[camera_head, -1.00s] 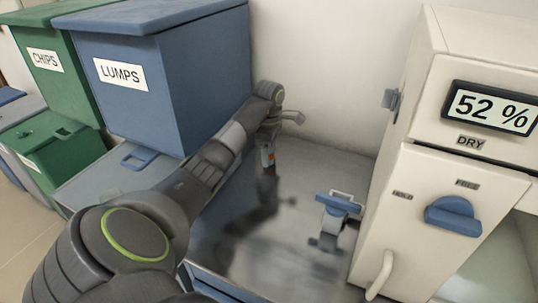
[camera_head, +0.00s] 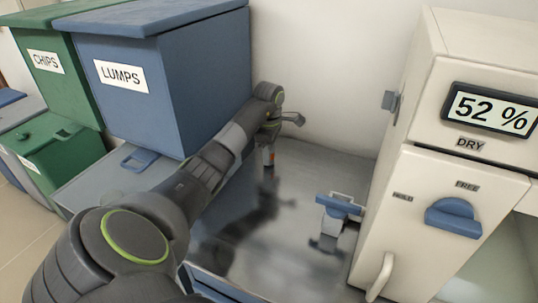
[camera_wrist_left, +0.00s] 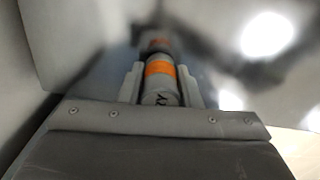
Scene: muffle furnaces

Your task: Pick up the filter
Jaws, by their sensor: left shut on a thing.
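The filter (camera_wrist_left: 160,88) is a grey cylinder with an orange band and dark lettering, partly visible. In the left wrist view it sits between the two fingers of my left gripper (camera_wrist_left: 161,85), which is shut on it. In the head view the filter (camera_head: 271,157) is small, below the end of my left arm near the back wall, over the shiny metal surface (camera_head: 300,215). Its reflection shows in that surface. I cannot tell how far it is above the metal. My right gripper is not in view.
A blue LUMPS bin (camera_head: 200,80) stands left of the arm, with a green CHIPS bin (camera_head: 45,85) beyond. A white cabinet (camera_head: 410,230) reading 52 % stands at right. A blue-handled fitting (camera_head: 338,205) is on the metal surface, which is otherwise mostly clear.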

